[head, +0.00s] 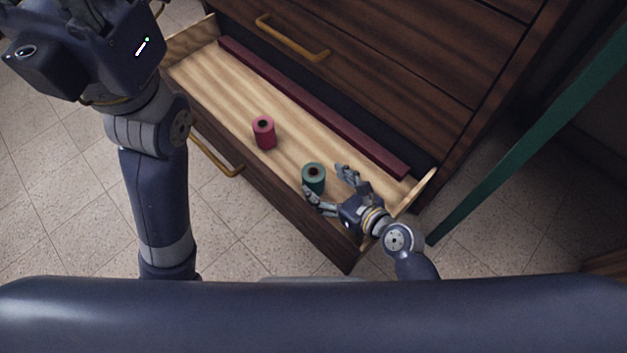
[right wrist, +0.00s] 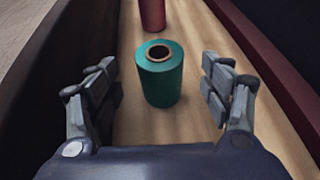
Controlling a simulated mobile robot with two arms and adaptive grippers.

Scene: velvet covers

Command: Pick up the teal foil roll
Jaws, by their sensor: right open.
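The teal foil roll (head: 314,180) stands upright on the floor of the open drawer (head: 203,75), near its right end. It also shows in the right wrist view (right wrist: 160,84), centred between the fingers and a little beyond them. My right gripper (head: 328,184) is open, with a finger on each side of the line to the roll, and holds nothing. In the right wrist view there is a gap between the roll and each finger.
A red roll (head: 264,132) stands upright in the drawer, left of the teal one. A long dark red bar (head: 310,105) lies along the drawer's back side. The drawer's front wall (head: 270,190) is close to my right gripper. A green strip (head: 540,140) slants at the right.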

